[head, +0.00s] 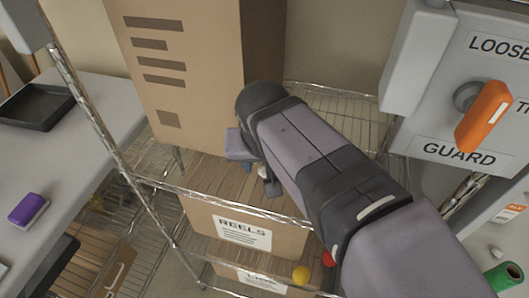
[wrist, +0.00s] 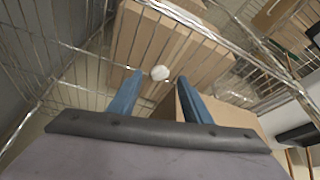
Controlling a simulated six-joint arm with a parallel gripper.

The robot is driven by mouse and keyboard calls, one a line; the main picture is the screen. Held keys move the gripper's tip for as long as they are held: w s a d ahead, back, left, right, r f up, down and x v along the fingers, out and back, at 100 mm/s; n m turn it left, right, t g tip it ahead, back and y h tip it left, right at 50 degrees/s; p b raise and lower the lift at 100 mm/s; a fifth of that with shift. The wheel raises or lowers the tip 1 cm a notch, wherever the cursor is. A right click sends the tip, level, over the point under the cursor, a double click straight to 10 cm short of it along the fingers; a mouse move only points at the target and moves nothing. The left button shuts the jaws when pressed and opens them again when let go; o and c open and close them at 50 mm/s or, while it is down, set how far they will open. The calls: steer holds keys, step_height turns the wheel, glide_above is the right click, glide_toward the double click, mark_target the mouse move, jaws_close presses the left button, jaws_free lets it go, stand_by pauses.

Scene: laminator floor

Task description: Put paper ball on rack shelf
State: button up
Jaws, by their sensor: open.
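The paper ball (wrist: 160,73) is small and whitish. In the wrist view it shows in the gap between my fingertips, with clear space on both sides. My gripper (wrist: 160,77) is open, its two blue fingers apart. In the head view my gripper (head: 259,174) is low over the wire rack shelf (head: 220,203), beside the tall cardboard box, and the ball (head: 262,171) is partly hidden by it. I cannot tell whether the ball touches the wires.
The tall cardboard box (head: 185,75) stands left of my arm. A box labelled REELS (head: 243,232) sits below the shelf. Red (head: 328,258) and yellow (head: 301,273) balls are lower down. A grey machine (head: 455,110) with an orange knob (head: 484,116) is at right.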

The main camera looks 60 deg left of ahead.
steer(key=b+v, duration=0.1)
steer(key=v, duration=0.8)
steer(key=w+d+f+h, duration=0.2)
steer(key=d+f+h, duration=0.1)
steer(key=d+f, duration=0.9)
steer(key=w+d+f+m+h+b, duration=0.2)
steer(key=w+d+f+m+b, duration=0.1)
steer(key=w+d+f, duration=0.5)
steer(key=w+d+f+m+h+b, duration=0.25)
steer(key=w+d+f, duration=0.25)
steer(key=d, duration=0.4)
steer(key=d+m+g+y+p, duration=0.2)
steer(key=d+m+p, duration=0.3)
steer(key=d, duration=1.5)
steer(key=shift+d+f+m+y, duration=0.35)
steer(key=shift+f+m+y, duration=0.1)
steer(key=shift+m+y, duration=0.35)
